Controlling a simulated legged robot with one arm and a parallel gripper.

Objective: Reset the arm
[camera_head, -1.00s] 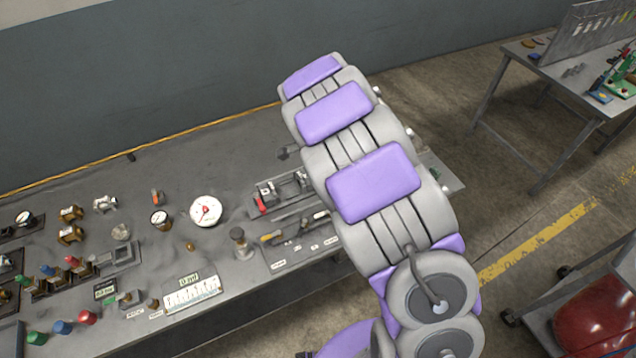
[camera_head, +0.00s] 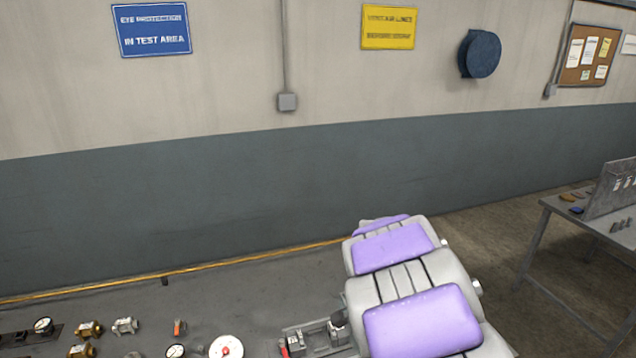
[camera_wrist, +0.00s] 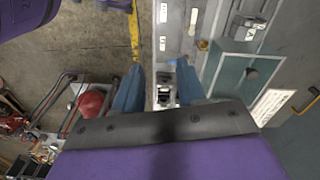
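My arm, with grey and purple links, reaches out over the bench in the head view; its lower part is cut off by the bottom edge. My gripper (camera_wrist: 159,68) shows in the wrist view with its two blue-grey fingers apart. Nothing is seen held between them. A small grey and white fitting shows in the gap, apparently below on the bench side. The gripper cannot be made out in the head view.
A second table (camera_head: 560,212) stands at the right. Concrete floor (camera_head: 500,240) lies between them. A red rounded object (camera_wrist: 90,104) sits on a cart in the wrist view.

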